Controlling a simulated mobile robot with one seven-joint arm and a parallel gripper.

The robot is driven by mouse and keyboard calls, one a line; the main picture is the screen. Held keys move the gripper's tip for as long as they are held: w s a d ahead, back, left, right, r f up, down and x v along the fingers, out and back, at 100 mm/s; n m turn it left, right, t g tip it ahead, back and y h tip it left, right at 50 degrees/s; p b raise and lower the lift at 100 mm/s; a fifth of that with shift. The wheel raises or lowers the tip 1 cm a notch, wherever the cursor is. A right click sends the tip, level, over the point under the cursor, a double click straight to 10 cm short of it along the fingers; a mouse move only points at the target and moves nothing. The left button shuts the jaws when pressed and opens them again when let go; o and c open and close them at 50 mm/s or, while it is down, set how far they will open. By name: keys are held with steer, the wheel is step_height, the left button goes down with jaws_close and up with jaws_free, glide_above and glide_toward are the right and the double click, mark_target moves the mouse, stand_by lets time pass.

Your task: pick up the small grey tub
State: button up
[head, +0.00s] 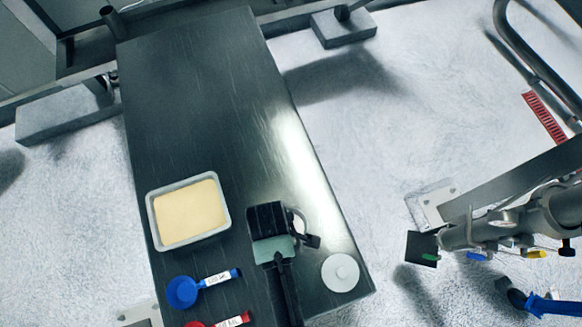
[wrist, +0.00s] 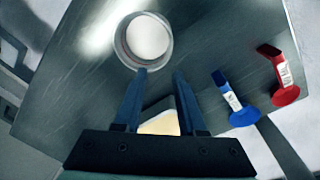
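The small grey tub (wrist: 122,42) is round, with a thick grey rim and something pale inside. It shows at the top of the wrist view. In the head view only a pale curved bit of it (head: 299,214) seems to show behind my gripper, which hides the rest. My gripper (wrist: 159,72) is open with nothing between its fingertips. It also shows over the table in the head view (head: 312,240). In the wrist view the left fingertip overlaps the tub's lower rim, and the right fingertip lies to the right of the tub. I cannot tell whether they touch.
A rectangular tub (head: 152,212) of yellow powder stands left of my gripper on the metal table (head: 200,100). A blue scoop (head: 183,292) and a red scoop (wrist: 286,95) lie near it. A pale round lid (head: 340,272) lies near the right edge. The table's far part is clear.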

steer(key=shift+g, duration=0.3)
steer(key=f+b, duration=0.1)
steer(key=f, duration=0.1)
steer(key=s+f+b, duration=0.1)
steer(key=f, duration=0.2)
steer(key=f+b, duration=0.1)
steer(key=f, duration=0.2)
steer(key=shift+s+d, duration=0.4)
steer(key=shift+f+b, duration=0.3)
steer(key=shift+b, duration=0.3)
steer(key=f+b, duration=0.1)
steer(key=b, duration=0.1)
steer(key=f+b, duration=0.4)
steer(key=shift+w+d+f, duration=0.1)
steer(key=shift+w+d, duration=0.05)
steer(key=shift+d, duration=0.15)
steer(key=shift+c, duration=0.2)
jaws_close()
